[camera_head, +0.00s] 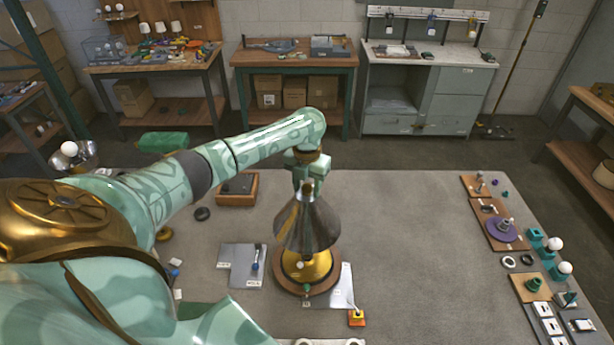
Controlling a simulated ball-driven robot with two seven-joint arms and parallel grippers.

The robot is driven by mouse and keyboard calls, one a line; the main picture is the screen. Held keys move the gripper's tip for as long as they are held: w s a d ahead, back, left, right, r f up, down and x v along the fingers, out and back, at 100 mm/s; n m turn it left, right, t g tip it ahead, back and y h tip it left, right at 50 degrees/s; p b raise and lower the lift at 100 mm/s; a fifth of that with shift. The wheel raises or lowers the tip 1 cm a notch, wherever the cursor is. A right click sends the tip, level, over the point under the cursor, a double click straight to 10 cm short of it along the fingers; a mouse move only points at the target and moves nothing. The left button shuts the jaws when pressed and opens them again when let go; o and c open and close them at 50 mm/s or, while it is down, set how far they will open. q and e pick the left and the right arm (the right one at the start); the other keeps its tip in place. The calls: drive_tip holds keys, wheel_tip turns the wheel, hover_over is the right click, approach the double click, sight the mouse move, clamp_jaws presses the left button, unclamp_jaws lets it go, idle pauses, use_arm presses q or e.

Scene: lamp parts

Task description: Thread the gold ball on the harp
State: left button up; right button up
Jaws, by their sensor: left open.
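A lamp stands upright near the middle of the table. Its dark grey metal cone shade (308,226) sits over a gold body (306,265) on a round brown base (284,283). The harp is hidden, apart from whatever shows at the shade's top. A small gold-brown piece, which looks like the gold ball (307,188), is at the top of the shade. My left gripper (307,184) points down right over the shade's top, its open fingers on either side of this piece. I cannot tell whether they touch it or whether the ball is threaded. My right gripper is not in view.
A grey plate with a blue-tipped tool (255,262) lies left of the lamp. An orange and yellow block (356,317) is at the front right. Trays with a purple disc (501,230) and white bulbs (555,244) line the right edge.

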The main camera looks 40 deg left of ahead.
use_arm(q)
drive_tip(key=shift+n+p, duration=0.5)
drive_tip(key=shift+n, duration=0.5)
drive_tip(key=n, duration=0.6)
clamp_jaws()
drive_tip(key=m, duration=0.4)
drive_tip(key=shift+f+b, duration=0.1)
drive_tip(key=shift+b, duration=0.2)
drive_tip(key=m, duration=0.2)
drive_tip(key=shift+m, duration=0.4)
